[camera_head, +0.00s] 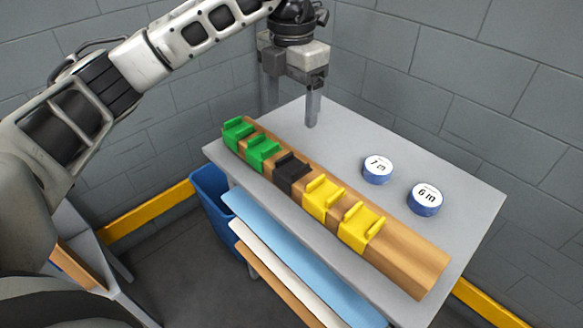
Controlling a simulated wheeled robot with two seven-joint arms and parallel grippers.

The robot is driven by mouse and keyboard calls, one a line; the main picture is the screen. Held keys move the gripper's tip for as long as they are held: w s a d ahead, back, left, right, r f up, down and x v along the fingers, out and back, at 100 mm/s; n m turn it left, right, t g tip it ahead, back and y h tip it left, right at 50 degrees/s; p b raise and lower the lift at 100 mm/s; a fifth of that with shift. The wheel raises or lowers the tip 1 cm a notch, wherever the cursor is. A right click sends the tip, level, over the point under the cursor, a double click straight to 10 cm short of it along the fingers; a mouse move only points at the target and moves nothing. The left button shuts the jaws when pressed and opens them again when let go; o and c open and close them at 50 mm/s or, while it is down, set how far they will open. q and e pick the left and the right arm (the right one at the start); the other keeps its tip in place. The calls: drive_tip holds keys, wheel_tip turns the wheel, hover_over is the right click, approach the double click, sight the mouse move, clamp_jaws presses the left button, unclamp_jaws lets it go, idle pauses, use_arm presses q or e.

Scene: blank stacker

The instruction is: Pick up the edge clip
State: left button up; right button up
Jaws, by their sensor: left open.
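Several clips sit in a row along a wooden bar on a grey table: a green clip (237,131) at the far left end, a second green clip (262,152), a black clip (292,172), a yellow clip (322,197) and another yellow clip (361,227). I cannot tell which one is the edge clip. My left gripper (291,108) is open and empty, pointing down over the table's back left part, behind the bar and apart from the clips. My right gripper is not in view.
Two round blue tapes, marked 7 m (377,168) and 6 m (425,198), lie right of the wooden bar (405,262). The grey table (470,190) is clear around them. A blue bin (208,190) and long panels (290,250) are at the front. Block walls stand behind.

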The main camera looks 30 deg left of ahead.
sight(292, 169)
use_arm(q)
wheel_tip(292, 169, down, 13)
drive_tip(key=shift+d+f+p, duration=0.15)
drive_tip(key=shift+f+p, duration=0.05)
drive_tip(key=shift+p, duration=0.7)
drive_tip(key=c, duration=1)
